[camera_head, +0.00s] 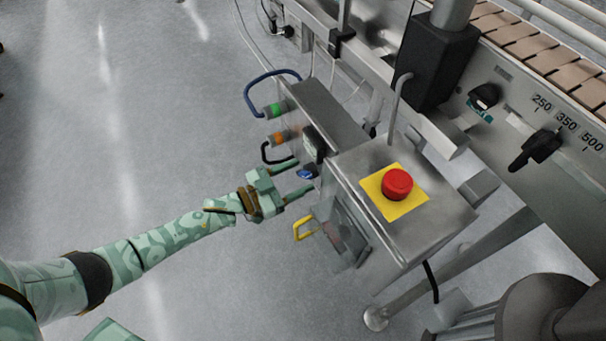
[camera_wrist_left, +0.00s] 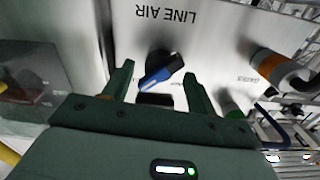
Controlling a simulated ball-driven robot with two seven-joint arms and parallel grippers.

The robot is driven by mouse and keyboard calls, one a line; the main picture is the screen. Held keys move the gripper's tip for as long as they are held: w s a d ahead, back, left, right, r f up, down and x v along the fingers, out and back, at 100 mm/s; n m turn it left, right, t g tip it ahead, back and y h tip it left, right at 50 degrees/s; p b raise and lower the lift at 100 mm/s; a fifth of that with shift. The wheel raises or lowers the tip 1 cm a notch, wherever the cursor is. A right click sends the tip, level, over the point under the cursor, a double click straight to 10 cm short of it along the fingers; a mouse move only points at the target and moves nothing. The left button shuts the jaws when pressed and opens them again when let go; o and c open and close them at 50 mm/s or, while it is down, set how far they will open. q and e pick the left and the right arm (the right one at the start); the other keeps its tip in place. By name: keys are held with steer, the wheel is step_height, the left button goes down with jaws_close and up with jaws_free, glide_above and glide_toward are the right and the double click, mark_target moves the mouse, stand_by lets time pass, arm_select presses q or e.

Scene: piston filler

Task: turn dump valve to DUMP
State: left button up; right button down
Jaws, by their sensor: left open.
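A knob with a black body and a blue pointer handle, which I take to be the dump valve (camera_wrist_left: 161,68), is on a pale metal panel marked "LINE AIR" in the left wrist view, where the lettering appears upside down. I cannot tell whether the fingers touch the knob. My right gripper is not in view.
A red emergency button (camera_head: 397,184) on a yellow plate tops the steel box to the right. A yellow handle (camera_head: 306,228) sticks out below my gripper. Orange (camera_head: 279,138) and green (camera_head: 274,110) fittings with hoses stand above it. Open floor lies to the left.

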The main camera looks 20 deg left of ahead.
arm_select(q)
steer(key=shift+x, duration=0.9)
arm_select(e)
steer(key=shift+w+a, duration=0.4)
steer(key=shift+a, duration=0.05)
arm_select(q)
steer(key=c, duration=1)
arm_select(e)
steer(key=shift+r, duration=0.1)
